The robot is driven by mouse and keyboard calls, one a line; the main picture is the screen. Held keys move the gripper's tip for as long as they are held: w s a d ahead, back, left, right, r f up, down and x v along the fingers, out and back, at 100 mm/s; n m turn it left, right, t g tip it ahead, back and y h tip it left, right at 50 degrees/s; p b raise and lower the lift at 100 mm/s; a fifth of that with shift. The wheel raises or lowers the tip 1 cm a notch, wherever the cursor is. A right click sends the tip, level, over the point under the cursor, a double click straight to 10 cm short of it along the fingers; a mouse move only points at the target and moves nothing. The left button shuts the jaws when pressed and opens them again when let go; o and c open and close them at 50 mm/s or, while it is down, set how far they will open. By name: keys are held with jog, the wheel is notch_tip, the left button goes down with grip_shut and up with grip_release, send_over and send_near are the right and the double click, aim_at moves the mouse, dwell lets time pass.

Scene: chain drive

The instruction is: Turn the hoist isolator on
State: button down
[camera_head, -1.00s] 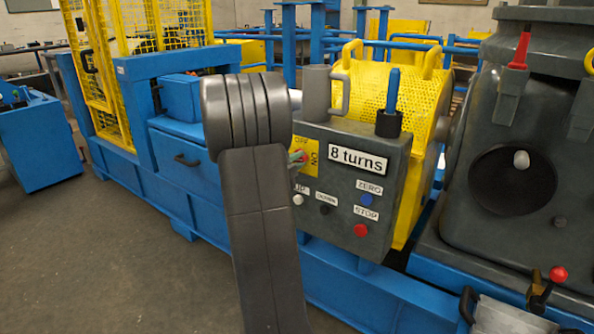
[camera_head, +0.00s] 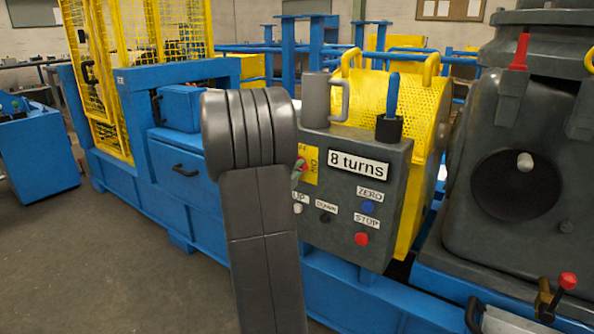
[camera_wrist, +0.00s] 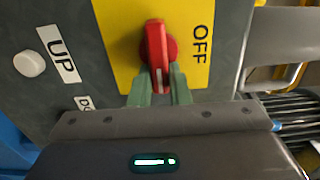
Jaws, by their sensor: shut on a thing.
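The red isolator knob (camera_wrist: 157,45) sits on a yellow plate (camera_wrist: 118,35) in the wrist view. Its bar lies up and down in that picture, and the OFF label is to its right. My gripper (camera_wrist: 160,88) is shut on the lower end of the bar, with a green finger on each side. In the head view, the yellow plate (camera_head: 312,160) is on the grey control box (camera_head: 345,235), and my arm partly covers it and its labels.
The box also carries an "8 turns" sign (camera_head: 358,164), a blue ZERO button (camera_head: 368,207), a red STOP button (camera_head: 361,239) and a white UP button (camera_wrist: 29,63). A grey mug (camera_head: 318,98) and a black holder with a blue handle (camera_head: 390,125) stand on top.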

jog(key=c, duration=1.4)
grip_release()
jog(key=shift+o, duration=0.2)
jog(key=p+v, duration=0.3)
jog(key=v, duration=1.1)
jog(key=shift+w+d, duration=0.1)
jog(key=b+x, duration=0.3)
jog(key=x, duration=1)
jog(key=shift+w+d, duration=0.2)
jog(key=shift+w, duration=0.1)
